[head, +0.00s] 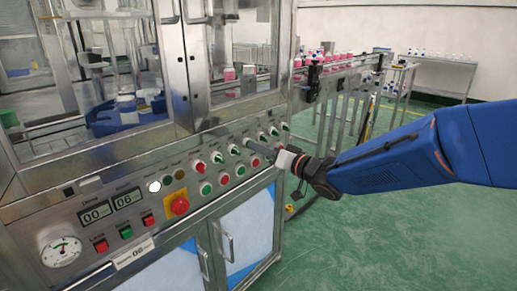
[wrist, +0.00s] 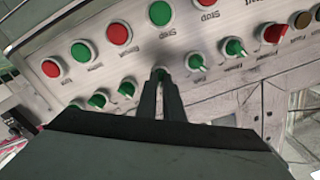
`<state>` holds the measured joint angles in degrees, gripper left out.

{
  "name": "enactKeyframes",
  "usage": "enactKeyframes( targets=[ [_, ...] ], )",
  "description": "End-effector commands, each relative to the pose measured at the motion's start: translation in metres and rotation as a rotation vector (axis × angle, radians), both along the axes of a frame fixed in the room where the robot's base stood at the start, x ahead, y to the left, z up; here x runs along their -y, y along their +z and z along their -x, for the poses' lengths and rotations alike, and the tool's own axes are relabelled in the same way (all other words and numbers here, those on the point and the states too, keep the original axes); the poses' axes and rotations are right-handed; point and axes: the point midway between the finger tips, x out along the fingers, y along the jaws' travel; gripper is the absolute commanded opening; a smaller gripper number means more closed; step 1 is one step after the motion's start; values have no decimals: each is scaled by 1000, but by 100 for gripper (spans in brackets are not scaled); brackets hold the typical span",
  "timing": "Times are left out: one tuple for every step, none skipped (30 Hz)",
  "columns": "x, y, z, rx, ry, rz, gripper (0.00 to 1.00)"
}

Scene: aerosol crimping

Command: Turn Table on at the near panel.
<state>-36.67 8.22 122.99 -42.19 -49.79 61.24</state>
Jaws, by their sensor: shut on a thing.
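The near panel (head: 130,195) is the sloped metal front of the machine, with a row of selector knobs above a row of red and green push buttons. My gripper (head: 250,143) reaches in from the right to the knob row. In the wrist view my gripper (wrist: 160,78) has its two dark fingers closed together on a green knob (wrist: 160,70), which they mostly hide. Its angle cannot be told. Another green knob (wrist: 196,62) is beside it on the right, and one (wrist: 126,88) on the left. The labels are upside down there and too small to read surely.
A red knob (head: 200,167), a red emergency button on yellow (head: 177,203), a gauge (head: 61,251) and two displays sit to the left on the panel. Glass doors stand above. A conveyor (head: 345,65) with pink bottles is behind. Green floor (head: 400,230) is clear at right.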

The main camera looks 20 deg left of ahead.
Motion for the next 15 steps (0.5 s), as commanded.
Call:
enactKeyframes(
  targets=[
    [0,-2,0,-2,-1,2,0],
    [0,-2,0,-2,-1,2,0],
    [0,-2,0,-2,-1,2,0],
    [0,-2,0,-2,-1,2,12],
    [1,-2,0,-2,-1,2,19],
    [0,-1,0,-2,-1,2,26],
    [0,-1,0,-2,-1,2,26],
    [0,-1,0,-1,0,1,26],
    [0,-1,0,-1,0,1,26],
    [0,-1,0,-1,0,1,26],
    [0,-1,0,-1,0,1,26],
    [0,-1,0,-1,0,1,26],
    [0,-1,0,-1,0,1,26],
    [0,-1,0,-1,0,1,26],
    [1,0,0,0,-1,0,26]
  ],
)
